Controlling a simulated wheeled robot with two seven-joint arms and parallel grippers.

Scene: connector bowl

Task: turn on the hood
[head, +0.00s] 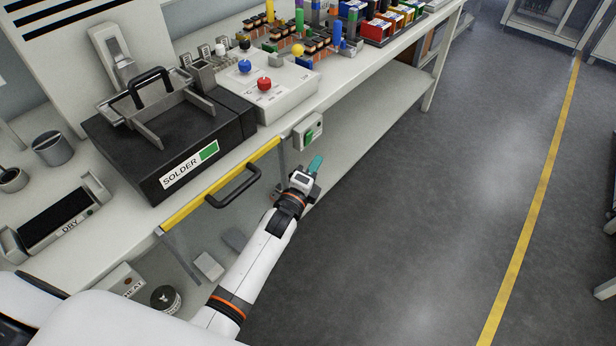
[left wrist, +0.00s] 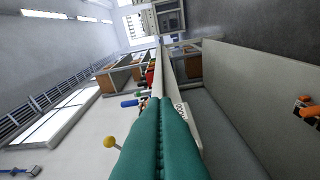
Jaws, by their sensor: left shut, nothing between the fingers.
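A small pale switch box with a green switch (head: 308,132) is fixed at the front edge of the bench, to the right of the yellow-edged front panel (head: 220,186) with its black handle. I cannot tell whether the switch is on or off. My left gripper (head: 316,163) is just below and in front of the switch box, apart from it as far as I can tell. Its teal fingers (left wrist: 160,135) are together and empty in the left wrist view. A pale box edge (left wrist: 186,122) shows beside the fingers there. My right gripper is not in view.
A black solder unit (head: 165,140) stands on the bench (head: 365,75). A white control box with a red knob (head: 264,84) and a blue knob is beside it. Several coloured bins (head: 385,25) are farther back. The grey floor (head: 430,190) at right is clear.

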